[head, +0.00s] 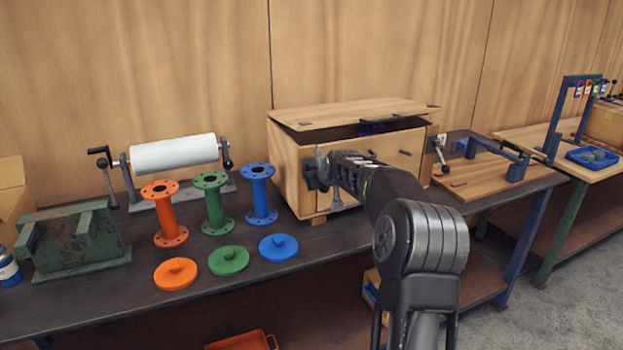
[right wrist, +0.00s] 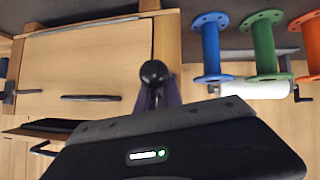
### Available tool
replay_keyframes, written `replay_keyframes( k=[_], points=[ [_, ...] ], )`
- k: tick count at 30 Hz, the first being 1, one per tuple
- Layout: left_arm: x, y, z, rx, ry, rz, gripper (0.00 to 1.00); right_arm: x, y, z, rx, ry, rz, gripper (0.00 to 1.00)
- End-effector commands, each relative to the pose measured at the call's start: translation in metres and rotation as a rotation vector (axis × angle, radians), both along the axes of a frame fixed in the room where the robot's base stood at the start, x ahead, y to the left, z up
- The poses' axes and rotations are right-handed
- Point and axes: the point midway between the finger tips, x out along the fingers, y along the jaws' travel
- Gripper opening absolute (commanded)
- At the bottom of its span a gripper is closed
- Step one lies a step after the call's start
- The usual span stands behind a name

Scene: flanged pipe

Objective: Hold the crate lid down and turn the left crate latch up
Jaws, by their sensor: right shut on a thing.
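The wooden crate (head: 385,165) stands on the dark bench, and its front panel fills the left of the right wrist view (right wrist: 85,60). Its lid (head: 350,112) sits slightly raised, with a dark gap under its front edge. My right gripper (head: 326,168) is at the crate's front left corner, shut on the left crate latch. The latch's black knob (right wrist: 154,73) shows at the fingertips in the right wrist view. My arm partly hides the latch in the head view. The right crate latch (head: 441,155) hangs at the right corner. My left gripper is not in view.
Orange (head: 165,213), green (head: 213,203) and blue (head: 259,194) flanged pipes stand left of the crate, with matching discs before them. A white roller (head: 173,154) stands behind. A wooden board (head: 483,173) with a blue clamp lies to the right.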

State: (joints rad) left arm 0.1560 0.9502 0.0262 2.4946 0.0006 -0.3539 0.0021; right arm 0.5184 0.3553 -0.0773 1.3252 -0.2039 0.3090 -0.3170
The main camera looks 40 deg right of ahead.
Motion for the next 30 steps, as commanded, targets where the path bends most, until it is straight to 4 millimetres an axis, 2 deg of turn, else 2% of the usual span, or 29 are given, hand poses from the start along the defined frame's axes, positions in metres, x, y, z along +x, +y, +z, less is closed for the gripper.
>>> replay_keyframes(
  k=[1, 3, 15, 16, 23, 30],
  points=[
    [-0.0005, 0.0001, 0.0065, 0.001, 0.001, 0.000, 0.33, 0.0006, -0.0011, 0.0061, 0.002, 0.009, 0.000, 0.00],
    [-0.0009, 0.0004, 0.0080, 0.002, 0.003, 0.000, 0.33, 0.0007, -0.0018, 0.0055, 0.006, 0.021, 0.001, 0.00],
    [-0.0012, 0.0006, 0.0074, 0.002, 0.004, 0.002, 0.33, 0.0006, -0.0023, 0.0040, 0.009, 0.030, 0.001, 0.00],
    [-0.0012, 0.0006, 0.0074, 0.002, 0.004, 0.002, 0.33, 0.0006, -0.0023, 0.0040, 0.009, 0.030, 0.001, 0.12],
    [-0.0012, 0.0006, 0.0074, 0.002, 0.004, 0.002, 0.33, 0.0005, -0.0020, 0.0031, 0.010, 0.031, 0.001, 0.31],
    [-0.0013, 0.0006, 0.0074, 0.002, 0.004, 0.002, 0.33, 0.0003, -0.0019, 0.0025, 0.010, 0.032, 0.001, 0.33]
  ],
)
